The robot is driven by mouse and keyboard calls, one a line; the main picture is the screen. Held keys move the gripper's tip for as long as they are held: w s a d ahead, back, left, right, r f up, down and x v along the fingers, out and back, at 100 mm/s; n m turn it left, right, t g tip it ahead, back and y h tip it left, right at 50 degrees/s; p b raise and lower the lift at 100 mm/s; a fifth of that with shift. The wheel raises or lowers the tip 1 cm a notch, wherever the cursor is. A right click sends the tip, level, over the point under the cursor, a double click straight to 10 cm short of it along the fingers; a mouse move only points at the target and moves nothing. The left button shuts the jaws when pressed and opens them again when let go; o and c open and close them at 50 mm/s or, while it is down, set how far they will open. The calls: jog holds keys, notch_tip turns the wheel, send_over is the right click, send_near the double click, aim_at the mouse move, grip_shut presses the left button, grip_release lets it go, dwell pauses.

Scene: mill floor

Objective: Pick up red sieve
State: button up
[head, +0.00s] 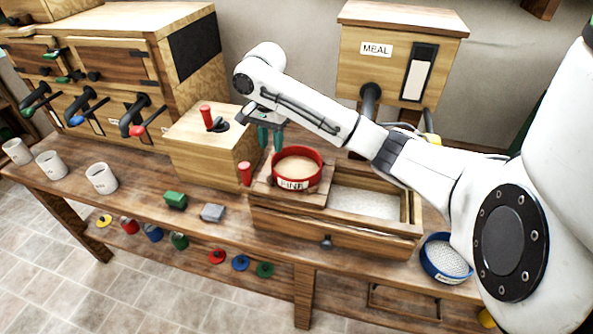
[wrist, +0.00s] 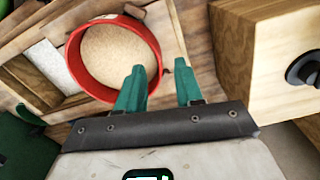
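The red sieve (head: 298,170) is a round red ring labelled FINE with a tan mesh. It sits on a wooden ledge at the left end of a wooden trough in the head view. It also shows in the wrist view (wrist: 72,68), at the upper left. My gripper (head: 270,138) has teal fingers and points down just behind and left of the sieve.
A wooden box (head: 205,150) with a red-handled crank stands left of my gripper. The trough (head: 410,228) holds pale meal. A blue sieve (head: 445,258) is at the right. A MEAL bin (head: 345,70) stands behind.

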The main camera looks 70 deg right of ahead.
aim_at(274, 159)
jog(key=shift+s+f+p, duration=0.15)
jog(key=shift+f+p, duration=0.15)
jog(key=shift+f, duration=1.35)
jog(key=shift+s+f+p, duration=0.15)
jog(key=shift+f+p, duration=0.15)
jog(key=shift+f, duration=1.3)
grip_shut()
